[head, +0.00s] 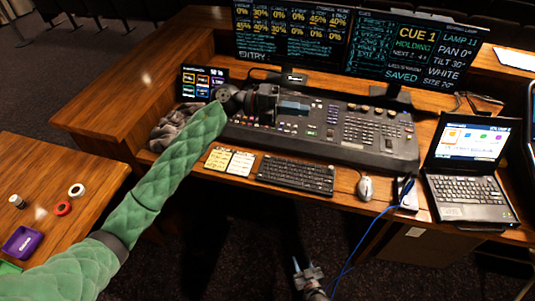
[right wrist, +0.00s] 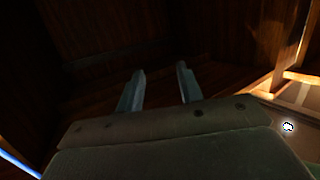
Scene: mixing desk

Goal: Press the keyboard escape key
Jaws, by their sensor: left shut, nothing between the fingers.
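The black keyboard (head: 296,175) lies on the wooden desk in front of the mixing console. Its escape key, at the far-left corner, is too small to make out singly. My left arm, in a green quilted sleeve, reaches in from the left. My left gripper (head: 266,104) is dark and shut, above the left part of the console, beyond the keyboard's far edge. Its fingertips are hard to see against the console. My right gripper (head: 303,262) is low in front of the desk, below the keyboard. In the right wrist view it (right wrist: 160,74) is open and empty.
The console (head: 330,137) fills the desk behind the keyboard, with two monitors (head: 290,35) above. Yellow notes (head: 230,160) lie left of the keyboard. A mouse (head: 365,188) and an open laptop (head: 468,190) stand right. A blue cable (head: 375,223) hangs off the front edge.

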